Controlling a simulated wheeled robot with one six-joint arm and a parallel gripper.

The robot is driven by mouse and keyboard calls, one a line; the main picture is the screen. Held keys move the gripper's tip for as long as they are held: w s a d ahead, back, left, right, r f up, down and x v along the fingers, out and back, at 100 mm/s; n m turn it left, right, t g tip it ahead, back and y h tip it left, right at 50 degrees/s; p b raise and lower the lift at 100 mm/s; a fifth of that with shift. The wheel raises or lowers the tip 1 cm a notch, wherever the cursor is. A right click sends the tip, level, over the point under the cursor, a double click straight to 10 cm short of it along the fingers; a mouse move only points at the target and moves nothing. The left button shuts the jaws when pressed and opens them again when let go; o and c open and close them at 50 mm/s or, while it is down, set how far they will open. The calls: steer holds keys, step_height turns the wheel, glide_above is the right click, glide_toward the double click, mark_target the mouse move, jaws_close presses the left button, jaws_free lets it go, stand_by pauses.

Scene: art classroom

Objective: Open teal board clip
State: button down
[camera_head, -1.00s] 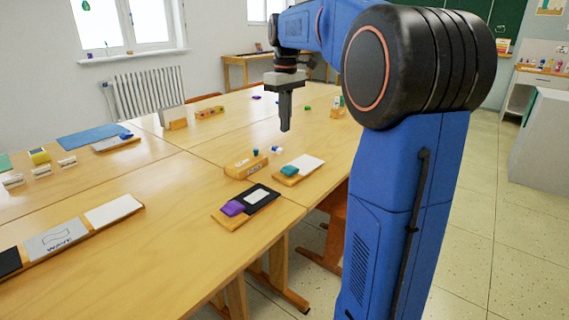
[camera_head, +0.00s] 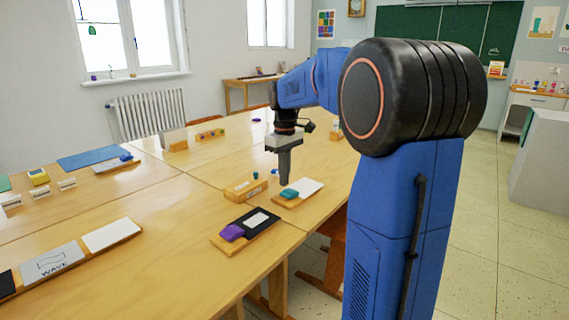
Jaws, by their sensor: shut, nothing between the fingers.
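The teal clip (camera_head: 289,194) sits at the left end of a small wooden board (camera_head: 294,202) that also bears a white sheet (camera_head: 306,186). The board lies on the table near its right edge. My gripper (camera_head: 285,182) points straight down with its fingers together, and nothing shows between them. Its tips are right by the clip, in front of or just above it in the picture. I cannot tell whether they touch it.
A board with a purple clip (camera_head: 232,232) and a black sheet lies nearer on the table (camera_head: 170,240). A wooden block (camera_head: 245,189) stands just left of the teal clip. Boards with a "WAVE" card (camera_head: 54,261) lie at the left front. The middle of the table is mostly clear.

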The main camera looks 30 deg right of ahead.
mark_target(284, 195)
steer(key=shift+f, duration=1.75)
steer(key=shift+s+a+f+h, duration=0.1)
steer(key=shift+a+f+h, duration=0.1)
steer(key=shift+f+h, duration=0.2)
steer(key=shift+d, duration=0.1)
steer(key=shift+r, duration=0.3)
steer(key=shift+r, duration=0.6)
